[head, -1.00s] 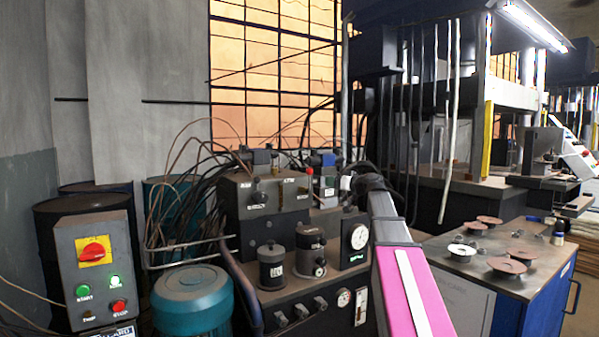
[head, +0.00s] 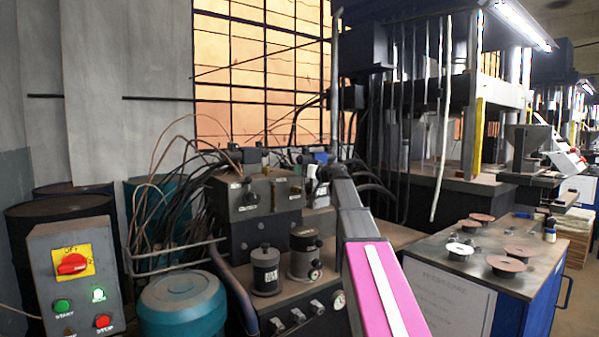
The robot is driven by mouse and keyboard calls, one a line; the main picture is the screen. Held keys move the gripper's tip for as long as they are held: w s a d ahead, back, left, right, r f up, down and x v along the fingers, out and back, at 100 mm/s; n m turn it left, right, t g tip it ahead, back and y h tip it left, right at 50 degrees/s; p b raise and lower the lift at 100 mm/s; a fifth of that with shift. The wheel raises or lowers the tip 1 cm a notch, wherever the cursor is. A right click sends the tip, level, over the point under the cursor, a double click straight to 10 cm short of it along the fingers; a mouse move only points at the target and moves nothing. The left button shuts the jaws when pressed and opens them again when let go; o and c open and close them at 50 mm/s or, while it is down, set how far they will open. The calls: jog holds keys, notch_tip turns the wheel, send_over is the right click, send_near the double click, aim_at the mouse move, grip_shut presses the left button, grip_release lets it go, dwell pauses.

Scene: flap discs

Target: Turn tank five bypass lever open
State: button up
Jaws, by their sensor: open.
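The dark hydraulic unit (head: 266,222) stands at the centre in the head view, with several small grey levers (head: 298,315) along its lower front panel. Their labels are too small to read, so I cannot tell which one, if any, is the tank five bypass lever. My arm, pink with a white stripe, reaches from the lower right up to the unit's upper right side. My gripper (head: 315,183) is small and pale at its end, open, beside the upper valve block (head: 245,195). Whether it touches anything is unclear. My arm hides the unit's right part.
A control box (head: 75,280) with a red rotary switch and a teal motor (head: 183,305) stand at left. Black hoses (head: 200,180) crowd the unit's upper left. A blue bench (head: 450,262) with several flap discs stands at right, near a large press.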

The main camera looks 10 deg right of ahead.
jog(key=shift+x, duration=1.15)
grip_shut()
jog(key=shift+d, duration=0.1)
jog(key=w+d+f+m+t+h, duration=0.1)
jog(key=w+d+f+m+t, duration=0.2)
jog(key=m, duration=1.5)
jog(key=shift+w+d+f+m+t+h, duration=0.3)
jog(key=shift+w+d+f, duration=0.35)
jog(key=shift+d+f, duration=1.85)
jog(key=shift+d, duration=0.1)
